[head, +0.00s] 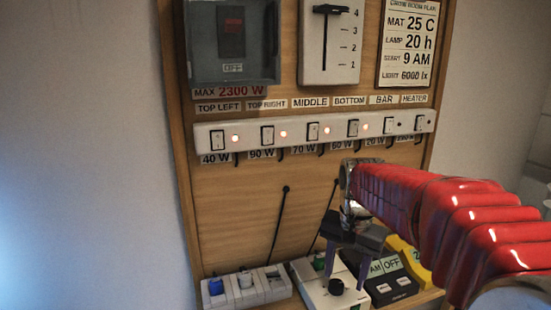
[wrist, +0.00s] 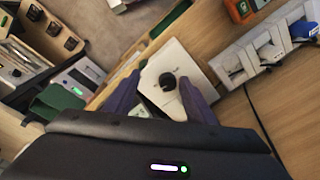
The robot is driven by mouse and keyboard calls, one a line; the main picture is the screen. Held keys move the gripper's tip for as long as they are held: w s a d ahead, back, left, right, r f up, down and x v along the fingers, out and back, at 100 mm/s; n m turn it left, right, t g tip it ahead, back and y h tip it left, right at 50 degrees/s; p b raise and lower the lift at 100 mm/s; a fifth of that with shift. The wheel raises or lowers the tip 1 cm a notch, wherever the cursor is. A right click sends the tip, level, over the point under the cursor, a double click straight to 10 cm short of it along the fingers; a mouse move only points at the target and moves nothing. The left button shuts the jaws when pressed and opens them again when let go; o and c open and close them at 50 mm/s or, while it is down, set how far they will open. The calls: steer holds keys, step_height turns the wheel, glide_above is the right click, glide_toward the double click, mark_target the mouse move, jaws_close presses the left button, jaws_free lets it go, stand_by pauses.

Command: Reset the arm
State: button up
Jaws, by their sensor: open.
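My gripper (head: 347,268) hangs in front of the lower right of the wooden panel, with its purple fingers pointing down. My red-sleeved arm reaches in from the right. Below the fingers is a white box with a black knob (head: 336,286). I cannot tell how far above the knob the fingertips are.
The wooden panel (head: 240,185) carries a switch strip (head: 205,140) with several lit lamps, a slider (head: 325,50) and a covered switch (head: 231,35). A socket block (head: 265,286) stands left of the knob box. A dark two-button box (head: 390,285) stands right of it.

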steer(key=s+n+t, duration=0.4)
steer(key=s+n, duration=0.2)
steer(key=s, duration=1.5)
steer(key=shift+a+f, duration=0.15)
steer(key=shift+c, duration=0.5)
stand_by(1.0)
